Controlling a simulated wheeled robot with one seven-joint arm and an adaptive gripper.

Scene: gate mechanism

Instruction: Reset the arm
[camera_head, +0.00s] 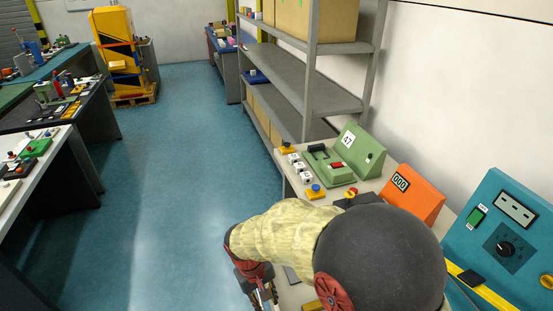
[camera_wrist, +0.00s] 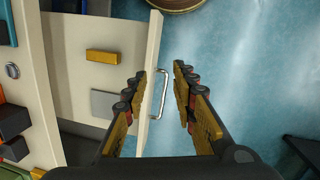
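My arm, with a cream sleeve and dark round joint, reaches down at the lower middle of the head view. My gripper (camera_head: 262,291) is partly cut off there by the bottom edge. In the wrist view my gripper (camera_wrist: 159,75) is open, with its two yellow-padded fingers apart. A metal bar handle (camera_wrist: 163,92) on the front of a pale drawer (camera_wrist: 151,60) lies between the fingers, with gaps visible on both sides. The drawer stands open and holds a yellow block (camera_wrist: 102,57) and a grey plate (camera_wrist: 113,104).
The bench carries a green device marked 47 (camera_head: 348,140), an orange display box (camera_head: 411,191) and a blue panel (camera_head: 503,240). A grey shelf (camera_head: 290,75) stands behind. Blue floor (camera_head: 180,170) is clear to the left, up to the benches. A round brown object (camera_wrist: 176,3) is at the wrist view's top.

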